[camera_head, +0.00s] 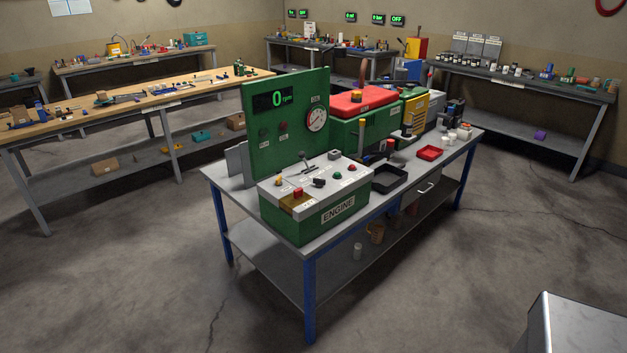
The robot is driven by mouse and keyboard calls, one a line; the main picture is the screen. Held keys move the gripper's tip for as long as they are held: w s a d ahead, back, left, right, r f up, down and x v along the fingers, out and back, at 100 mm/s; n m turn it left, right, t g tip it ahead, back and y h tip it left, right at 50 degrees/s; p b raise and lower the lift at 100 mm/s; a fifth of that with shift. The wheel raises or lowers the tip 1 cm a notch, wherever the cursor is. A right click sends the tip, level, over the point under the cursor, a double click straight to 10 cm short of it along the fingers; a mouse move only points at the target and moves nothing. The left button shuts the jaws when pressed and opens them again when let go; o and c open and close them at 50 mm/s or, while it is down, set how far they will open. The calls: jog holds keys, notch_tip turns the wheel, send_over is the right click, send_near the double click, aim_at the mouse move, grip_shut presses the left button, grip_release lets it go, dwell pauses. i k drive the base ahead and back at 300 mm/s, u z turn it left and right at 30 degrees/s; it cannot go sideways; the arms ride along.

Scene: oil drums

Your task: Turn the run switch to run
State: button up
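A green control box (320,217) labelled ENGINE stands on the near end of the blue-legged metal table. Its sloped grey top carries a black knob (319,183), a green button (338,175), a red button (351,168), a lever (306,164) and a red button on a yellow base (297,192). The labels beside them are too small to read, so I cannot tell which control is the run switch or how it is set. A green panel (290,112) behind shows "0 rpm" and a round gauge (316,118). My gripper is not in view.
The blue-legged table (225,181) also bears a green engine with a red cover (360,103), a black tray (388,180) and a red tray (430,153). Cluttered benches (110,100) line the back and sides.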

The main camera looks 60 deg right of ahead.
aim_at(319, 183)
jog(key=u, duration=0.1)
jog(key=k, duration=1.5)
jog(key=z, duration=0.65)
jog(key=i, duration=1)
jog(key=u, duration=0.1)
